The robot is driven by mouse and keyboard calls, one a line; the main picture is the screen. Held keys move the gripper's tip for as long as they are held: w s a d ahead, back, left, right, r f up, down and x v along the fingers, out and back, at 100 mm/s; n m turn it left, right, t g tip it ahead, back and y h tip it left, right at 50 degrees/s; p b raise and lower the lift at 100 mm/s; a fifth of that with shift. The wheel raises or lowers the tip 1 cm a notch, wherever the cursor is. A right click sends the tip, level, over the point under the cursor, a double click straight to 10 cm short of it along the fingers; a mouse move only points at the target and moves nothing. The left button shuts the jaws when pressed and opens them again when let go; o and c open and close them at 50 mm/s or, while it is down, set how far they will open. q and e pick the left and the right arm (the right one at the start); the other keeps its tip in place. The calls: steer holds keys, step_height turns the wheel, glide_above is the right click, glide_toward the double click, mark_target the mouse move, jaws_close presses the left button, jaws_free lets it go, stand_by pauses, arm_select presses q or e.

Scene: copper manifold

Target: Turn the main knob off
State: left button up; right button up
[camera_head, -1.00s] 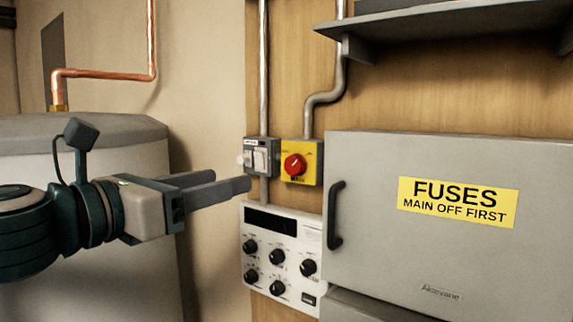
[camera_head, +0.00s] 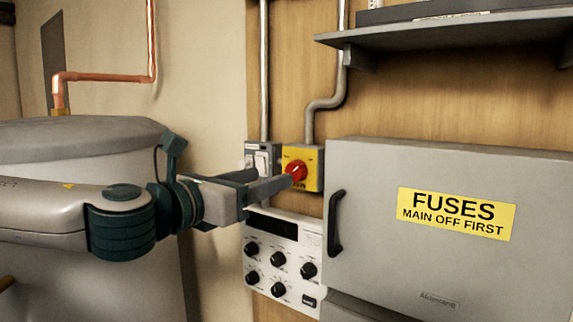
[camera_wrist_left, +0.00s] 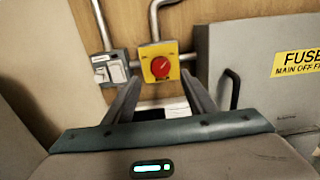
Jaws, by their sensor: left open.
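The main knob (camera_head: 296,170) is a red rotary knob on a yellow switch box (camera_head: 315,168) fixed to the wooden board. In the left wrist view the knob (camera_wrist_left: 160,67) sits ahead of the fingers, between their tips in the picture. My left gripper (camera_head: 272,179) is open and empty, its fingers pointing at the yellow box. In the head view one fingertip overlaps the lower left of the box, close to the knob. I cannot tell whether it touches. My right gripper is not in view.
A grey double switch (camera_head: 262,158) is just left of the yellow box. A white control panel (camera_head: 284,262) with several black knobs is below. The grey fuse cabinet (camera_head: 400,165) with its black handle (camera_head: 334,224) is at right. A shelf (camera_head: 440,32) juts out above.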

mark_target(293, 170)
arm_select(q)
steer(key=p+x, duration=0.2)
steer(key=x, duration=0.5)
steer(key=shift+w+d+p, duration=0.15)
steer(key=shift+w+p, duration=0.05)
steer(key=shift+p, duration=0.1)
steer(key=shift+c, duration=0.2)
steer(key=c, duration=1)
